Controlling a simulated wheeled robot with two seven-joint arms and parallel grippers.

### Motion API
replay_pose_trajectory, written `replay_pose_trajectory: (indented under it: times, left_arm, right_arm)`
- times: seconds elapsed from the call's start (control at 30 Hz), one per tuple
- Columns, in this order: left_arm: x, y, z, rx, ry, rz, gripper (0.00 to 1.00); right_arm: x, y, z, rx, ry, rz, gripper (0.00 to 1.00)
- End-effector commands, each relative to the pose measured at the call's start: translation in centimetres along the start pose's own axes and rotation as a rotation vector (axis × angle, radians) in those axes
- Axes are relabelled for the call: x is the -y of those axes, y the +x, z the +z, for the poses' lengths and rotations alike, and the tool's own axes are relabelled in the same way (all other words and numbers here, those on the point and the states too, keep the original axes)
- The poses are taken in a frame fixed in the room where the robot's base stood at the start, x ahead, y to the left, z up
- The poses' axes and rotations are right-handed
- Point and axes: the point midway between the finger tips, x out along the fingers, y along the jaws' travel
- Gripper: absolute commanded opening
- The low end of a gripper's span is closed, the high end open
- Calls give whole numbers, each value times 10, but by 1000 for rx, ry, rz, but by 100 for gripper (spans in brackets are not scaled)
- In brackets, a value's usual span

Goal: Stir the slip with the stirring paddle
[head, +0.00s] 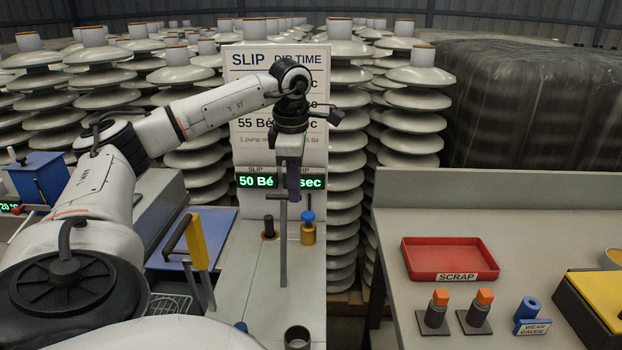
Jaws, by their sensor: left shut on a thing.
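My left gripper (289,188) points down in front of the slip and dip-time sign. It is shut on the stirring paddle (283,245), a thin grey upright rod with a short crossbar at its top. The grip itself is partly hidden by the fingers. The rod hangs over the light grey bench, and I cannot tell whether its lower end touches the bench. I cannot make out any slip surface. My right gripper is not in view.
A black-topped peg (269,228) and a brass pot with a blue knob (308,229) stand by the rod. A yellow piece with a black handle (197,243) and a dark cup (297,338) are nearer. A red scrap tray (453,259) is on the right table.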

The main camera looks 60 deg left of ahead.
Motion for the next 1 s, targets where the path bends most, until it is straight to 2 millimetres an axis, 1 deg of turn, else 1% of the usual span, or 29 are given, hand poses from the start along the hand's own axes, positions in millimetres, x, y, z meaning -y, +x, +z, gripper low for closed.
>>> replay_pose_trajectory:
  times: [0.03,0.4,0.43,0.5,0.53,0.9,1.0]
  left_arm:
    - [-19,-2,-6,8,-28,58,0]
    - [-19,-1,-5,9,-28,58,0]
    - [-19,-1,-5,9,-28,58,14]
    - [-18,-1,-5,7,-28,57,26]
    - [-18,0,-5,7,-28,57,30]
    - [-18,-1,-5,7,-29,57,30]
    - [-18,-4,-4,8,-29,57,30]
  right_arm:
    - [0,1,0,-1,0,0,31]
    - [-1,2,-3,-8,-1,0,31]
    - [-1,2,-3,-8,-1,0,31]
    - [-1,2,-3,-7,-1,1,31]
    - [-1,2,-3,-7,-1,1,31]
    - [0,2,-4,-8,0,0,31]
    - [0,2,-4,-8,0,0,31]
